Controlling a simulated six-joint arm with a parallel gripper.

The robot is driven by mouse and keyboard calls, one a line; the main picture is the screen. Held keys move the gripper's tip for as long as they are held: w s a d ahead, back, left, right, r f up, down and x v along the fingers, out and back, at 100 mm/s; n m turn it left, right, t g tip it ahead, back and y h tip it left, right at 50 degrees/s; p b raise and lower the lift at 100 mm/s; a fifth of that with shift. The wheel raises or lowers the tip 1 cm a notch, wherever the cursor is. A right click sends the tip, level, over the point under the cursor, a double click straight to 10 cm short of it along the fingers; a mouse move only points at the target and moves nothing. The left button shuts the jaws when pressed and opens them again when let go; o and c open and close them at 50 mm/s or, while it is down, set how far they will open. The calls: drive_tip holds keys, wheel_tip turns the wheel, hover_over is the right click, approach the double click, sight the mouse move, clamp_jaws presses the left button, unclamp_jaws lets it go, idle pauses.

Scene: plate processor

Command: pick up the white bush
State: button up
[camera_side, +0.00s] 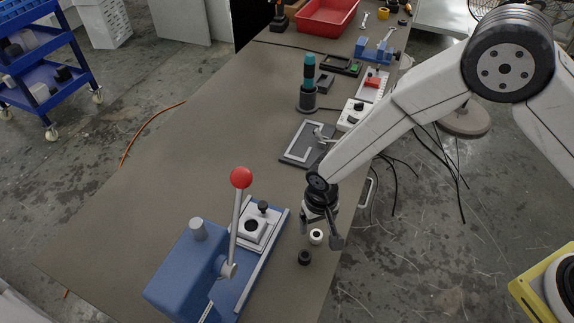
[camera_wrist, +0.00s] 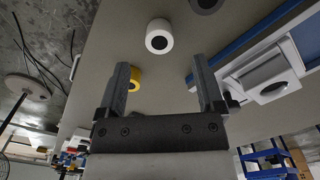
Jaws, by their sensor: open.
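The white bush (camera_side: 316,236) is a small white ring with a dark hole, standing on the grey-brown table. It also shows in the wrist view (camera_wrist: 159,37), beyond my fingertips and apart from them. My gripper (camera_side: 322,238) is open and hangs over the table around or just above the white bush in the side view; the exact height is hard to tell. In the wrist view my two fingers (camera_wrist: 163,80) stand apart with nothing between them at the tips. A yellow round part (camera_wrist: 135,78) shows beside the left finger.
A black bush (camera_side: 304,257) stands close to the white one. The blue press (camera_side: 187,270) with its red-knobbed lever (camera_side: 241,178) is to the left. A grey plate fixture (camera_side: 300,147) lies farther back. The table's right edge is close to my gripper.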

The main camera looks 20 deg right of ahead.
sight(316, 234)
drive_tip(key=shift+s+f, duration=0.15)
drive_tip(key=shift+f, duration=2.45)
clamp_jaws()
